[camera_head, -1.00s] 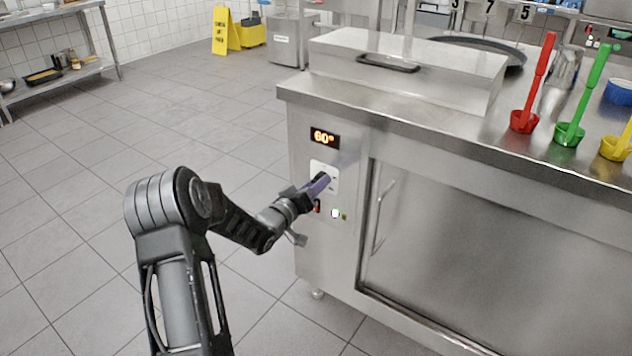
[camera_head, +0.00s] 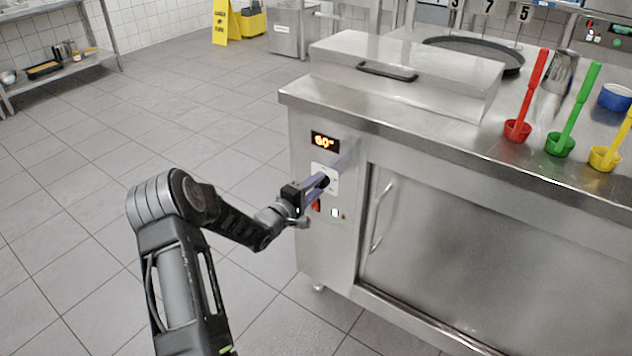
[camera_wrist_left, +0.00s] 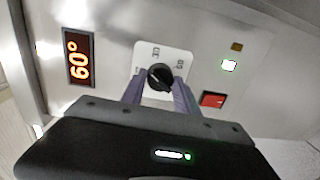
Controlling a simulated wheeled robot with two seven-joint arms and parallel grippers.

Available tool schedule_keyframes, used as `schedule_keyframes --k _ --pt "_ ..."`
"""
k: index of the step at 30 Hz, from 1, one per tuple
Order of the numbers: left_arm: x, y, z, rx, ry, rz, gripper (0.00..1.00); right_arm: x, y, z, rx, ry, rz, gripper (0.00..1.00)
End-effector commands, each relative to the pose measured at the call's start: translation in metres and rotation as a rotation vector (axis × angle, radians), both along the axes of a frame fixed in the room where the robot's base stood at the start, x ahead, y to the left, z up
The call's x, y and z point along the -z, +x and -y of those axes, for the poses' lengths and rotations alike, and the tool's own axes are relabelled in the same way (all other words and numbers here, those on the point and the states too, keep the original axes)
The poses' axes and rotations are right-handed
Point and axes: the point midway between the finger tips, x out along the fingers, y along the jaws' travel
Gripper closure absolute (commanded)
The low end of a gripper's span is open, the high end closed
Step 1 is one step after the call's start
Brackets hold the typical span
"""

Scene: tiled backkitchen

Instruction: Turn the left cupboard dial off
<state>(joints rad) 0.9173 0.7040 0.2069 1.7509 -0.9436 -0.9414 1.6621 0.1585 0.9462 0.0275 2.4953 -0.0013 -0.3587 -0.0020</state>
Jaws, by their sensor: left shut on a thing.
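The left cupboard dial (camera_wrist_left: 160,76) is a black round knob on a white plate marked with numbers. In the head view its plate (camera_head: 331,172) is on the steel front panel, and my gripper hides part of the knob. An orange display (camera_head: 324,142) above it reads 60°; the display also shows in the left wrist view (camera_wrist_left: 79,57). My left gripper (camera_head: 322,182) has purple fingers and reaches the dial from the left. In the left wrist view its fingers (camera_wrist_left: 160,90) are on both sides of the knob, shut on it. My right gripper is not in view.
A red switch (camera_wrist_left: 213,100) and a lit indicator (camera_wrist_left: 229,66) are on the panel beside the dial. A door handle (camera_head: 382,217) stands to the right. Red (camera_head: 518,130), green (camera_head: 560,145) and yellow (camera_head: 605,158) ladles are on the counter. The floor at left is clear.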

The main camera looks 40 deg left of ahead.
Motion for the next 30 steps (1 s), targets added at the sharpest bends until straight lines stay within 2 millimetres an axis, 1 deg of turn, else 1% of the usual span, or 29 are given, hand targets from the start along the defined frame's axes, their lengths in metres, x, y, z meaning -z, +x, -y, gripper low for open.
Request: schedule_keyframes --k 1,3,15,22,30 --pt "-0.002 0.0 -0.001 -0.001 -0.043 -0.001 1.0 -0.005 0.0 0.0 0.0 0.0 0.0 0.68" --pt "-0.002 0.0 0.0 -0.001 -0.109 0.001 1.0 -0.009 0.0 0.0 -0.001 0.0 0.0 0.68" --pt "0.0 0.0 -0.001 -0.001 -0.456 0.008 1.0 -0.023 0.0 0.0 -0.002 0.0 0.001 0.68" --pt "0.001 0.0 -0.001 -0.001 -0.571 0.011 1.0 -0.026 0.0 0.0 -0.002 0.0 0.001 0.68" --pt "0.001 0.0 -0.002 -0.001 -0.616 0.013 1.0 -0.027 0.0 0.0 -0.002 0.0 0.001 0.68"
